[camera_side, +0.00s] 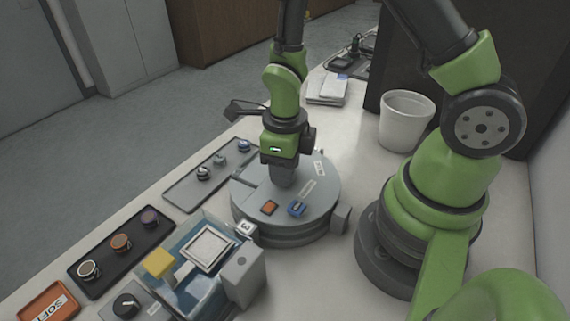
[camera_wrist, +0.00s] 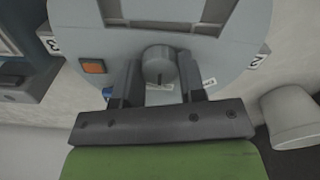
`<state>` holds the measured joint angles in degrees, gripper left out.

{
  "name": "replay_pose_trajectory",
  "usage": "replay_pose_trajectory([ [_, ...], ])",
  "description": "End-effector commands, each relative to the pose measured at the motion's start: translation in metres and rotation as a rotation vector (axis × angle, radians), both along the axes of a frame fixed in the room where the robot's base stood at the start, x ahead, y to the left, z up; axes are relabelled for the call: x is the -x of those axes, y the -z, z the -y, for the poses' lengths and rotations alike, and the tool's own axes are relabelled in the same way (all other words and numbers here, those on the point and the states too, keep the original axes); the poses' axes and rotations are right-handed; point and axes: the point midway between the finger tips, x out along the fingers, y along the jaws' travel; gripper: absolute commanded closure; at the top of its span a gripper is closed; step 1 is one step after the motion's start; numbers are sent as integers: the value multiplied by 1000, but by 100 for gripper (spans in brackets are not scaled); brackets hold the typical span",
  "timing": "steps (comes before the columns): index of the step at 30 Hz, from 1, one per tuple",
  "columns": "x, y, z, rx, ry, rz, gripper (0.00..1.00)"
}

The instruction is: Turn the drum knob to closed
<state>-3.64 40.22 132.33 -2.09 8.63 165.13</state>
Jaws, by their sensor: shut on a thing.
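The drum (camera_side: 318,190) is a grey round disc-topped unit standing on the bench. My gripper (camera_side: 284,182) points straight down at its top. In the wrist view the drum knob (camera_wrist: 158,62) is a small grey cylinder with a dark mark on it. My gripper (camera_wrist: 159,78) has one finger on each side of the knob and is shut on it. In the side view the knob is hidden by my gripper. An orange square (camera_wrist: 93,66) and a blue part (camera_side: 297,208) are on the drum top. The small labels near the knob are too small to read.
A water-blue bin with a white frame (camera_side: 208,248) stands close at the drum's left. Trays with several small knobs or pucks lie along the bench: a grey tray (camera_side: 186,194) and a black tray (camera_side: 103,262). A white bucket (camera_side: 406,121) stands behind right.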

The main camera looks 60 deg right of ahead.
Motion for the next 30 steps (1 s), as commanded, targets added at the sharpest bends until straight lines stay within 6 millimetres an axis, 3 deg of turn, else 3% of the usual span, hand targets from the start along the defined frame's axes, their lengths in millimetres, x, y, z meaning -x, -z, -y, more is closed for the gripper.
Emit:
replay_pose_trajectory([
  [24,0,-1,0,-1,60,2,100],
  [25,0,0,0,-1,60,2,56],
  [27,0,0,0,0,60,1,40],
  [30,0,0,0,0,60,1,37],
])
